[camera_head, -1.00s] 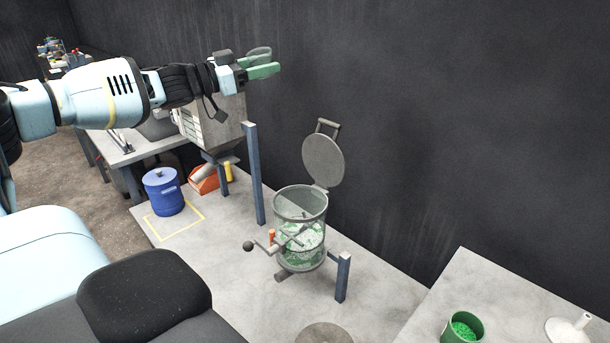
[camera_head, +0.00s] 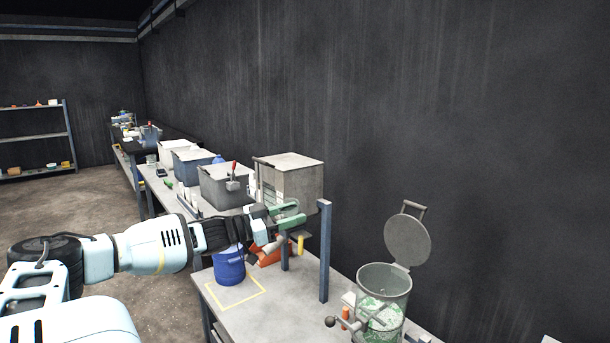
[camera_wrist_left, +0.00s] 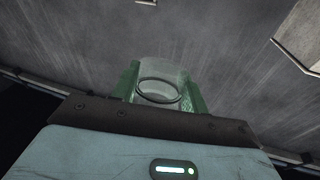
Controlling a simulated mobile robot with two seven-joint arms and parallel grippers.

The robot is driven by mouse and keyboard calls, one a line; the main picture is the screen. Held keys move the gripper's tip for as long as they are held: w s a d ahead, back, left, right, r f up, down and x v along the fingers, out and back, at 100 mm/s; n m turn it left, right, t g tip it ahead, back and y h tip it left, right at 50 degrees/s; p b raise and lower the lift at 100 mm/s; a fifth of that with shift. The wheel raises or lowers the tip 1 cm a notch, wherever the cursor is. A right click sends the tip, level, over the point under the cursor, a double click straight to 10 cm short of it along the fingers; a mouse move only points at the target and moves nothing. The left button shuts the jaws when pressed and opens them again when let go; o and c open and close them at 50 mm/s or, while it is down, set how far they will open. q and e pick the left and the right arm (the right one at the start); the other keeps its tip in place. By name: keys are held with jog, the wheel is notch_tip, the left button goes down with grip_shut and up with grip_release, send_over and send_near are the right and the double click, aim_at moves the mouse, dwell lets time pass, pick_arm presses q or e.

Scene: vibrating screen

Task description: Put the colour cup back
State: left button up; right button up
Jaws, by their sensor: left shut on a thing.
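My left gripper (camera_head: 290,214) reaches in from the left, its green fingers in front of the grey box-shaped unit. In the left wrist view, the fingers (camera_wrist_left: 160,88) are shut on a small, clear greyish cup (camera_wrist_left: 158,72) with a round rim, held between them. It looks empty, though its inside is only partly seen. In the head view the cup is small and hard to make out among the fingers. I see no free place that is clearly the cup's own. My right gripper is not in view.
A grey post (camera_head: 325,250) rises right of the gripper. A clear drum with an open lid (camera_head: 408,240) stands further right. Grey bins (camera_head: 222,188) line the bench behind.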

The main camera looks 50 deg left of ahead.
pick_arm(q)
jog(key=d+f+y, duration=0.1)
jog(key=d+f, duration=0.2)
jog(key=f, duration=0.5)
jog(key=d+f, duration=0.3)
jog(key=f, duration=0.4)
jog(key=s+d+f, duration=0.4)
jog(key=d+f, duration=0.3)
jog(key=d, duration=0.3)
jog(key=s+d+h, duration=0.2)
jog(key=s+d, duration=0.3)
jog(key=d, duration=0.8)
jog(key=s+d+r+n+t+y, duration=0.1)
jog(key=s+d+r+n+y, duration=0.2)
jog(key=s+d+r+y, duration=0.1)
jog(key=shift+d+r+n+y, duration=0.4)
jog(key=shift+d+r+y, duration=0.15)
jog(key=shift+d+y, duration=1.05)
jog(key=shift+a, duration=0.1)
